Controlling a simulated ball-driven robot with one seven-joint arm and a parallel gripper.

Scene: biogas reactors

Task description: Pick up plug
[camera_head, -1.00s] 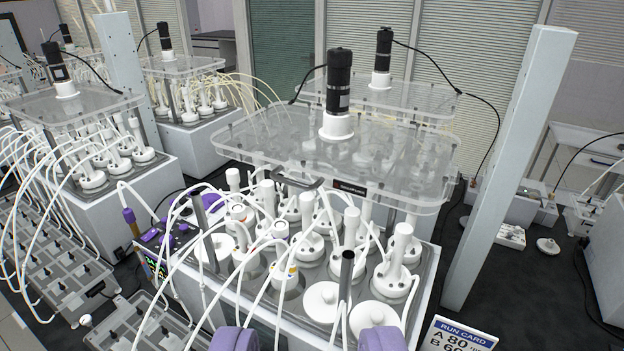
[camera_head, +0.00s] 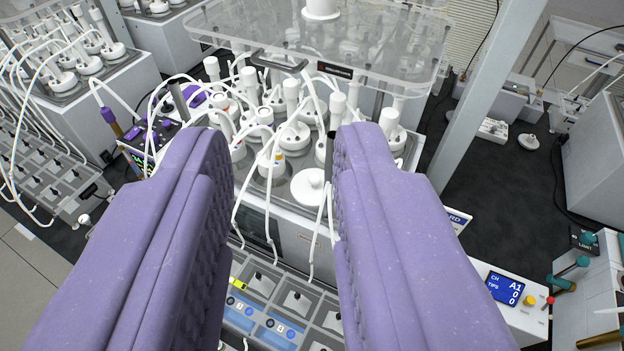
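My gripper (camera_head: 284,140) has two long purple padded fingers, spread wide apart with nothing between them. Its fingertips appear in front of the reactor bath, above its near side. A white round plug-like piece (camera_head: 311,188) shows between the fingers at the bath's near edge. Another white disc-shaped piece with a raised centre (camera_head: 528,141) lies alone on the dark bench at the right. I cannot tell which white piece is the plug. Several white-capped bottles (camera_head: 291,136) with tubes stand in the bath, some hidden by the fingers.
A clear cover plate (camera_head: 400,75) hangs over the bath. A pale post (camera_head: 480,100) stands right of it. White tubes (camera_head: 272,215) drape down the bath front. A grey tray of units (camera_head: 300,300) lies below. A counter with a blue display (camera_head: 505,289) is at lower right.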

